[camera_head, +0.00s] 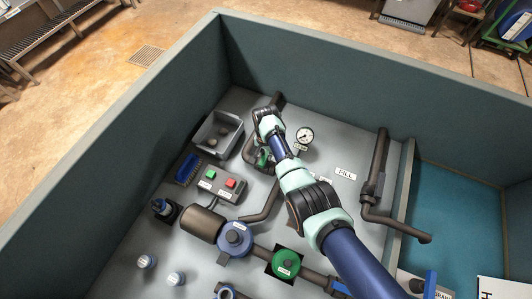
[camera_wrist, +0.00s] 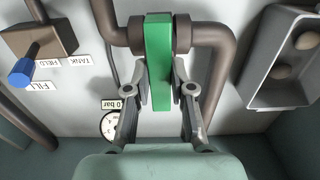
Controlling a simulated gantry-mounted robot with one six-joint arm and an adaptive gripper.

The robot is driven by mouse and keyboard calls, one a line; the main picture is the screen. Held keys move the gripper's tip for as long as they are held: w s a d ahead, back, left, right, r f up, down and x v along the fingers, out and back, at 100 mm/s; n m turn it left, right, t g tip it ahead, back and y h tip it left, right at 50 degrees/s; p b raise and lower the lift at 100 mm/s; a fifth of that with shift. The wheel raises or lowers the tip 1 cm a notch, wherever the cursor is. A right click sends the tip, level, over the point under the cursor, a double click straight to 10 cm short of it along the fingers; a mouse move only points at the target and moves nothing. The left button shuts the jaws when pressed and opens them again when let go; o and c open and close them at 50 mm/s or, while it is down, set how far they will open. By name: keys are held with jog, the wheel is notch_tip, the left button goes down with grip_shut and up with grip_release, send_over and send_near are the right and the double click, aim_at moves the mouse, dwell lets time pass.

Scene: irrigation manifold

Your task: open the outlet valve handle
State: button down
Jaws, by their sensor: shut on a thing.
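A green valve handle (camera_wrist: 158,60) sits between two brown pipe elbows in the wrist view. It is a flat bar that runs up and down the picture, crosswise to the pipe stubs on either side. My gripper (camera_wrist: 160,85) has one finger on each side of the handle and is shut on it. In the head view the handle (camera_head: 262,158) shows only as a small green patch, mostly hidden by my gripper (camera_head: 264,150) and wrist. I cannot read any outlet label on it.
A pressure gauge (camera_head: 305,135) stands close by. A grey tray (camera_head: 215,134) with round items lies left of my gripper, above a button box (camera_head: 216,183). A blue knob (camera_wrist: 22,72) is at the wrist view's left. High teal walls (camera_head: 330,62) enclose the panel.

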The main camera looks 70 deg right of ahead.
jog(key=shift+n, duration=0.3)
jog(key=n+p, duration=0.1)
jog(key=n, duration=0.2)
jog(key=shift+n, duration=0.3)
jog(key=n, duration=0.9)
jog(key=shift+p, duration=0.35)
jog(key=n, duration=0.4)
jog(key=shift+n, duration=0.3)
jog(key=c, duration=1)
grip_release()
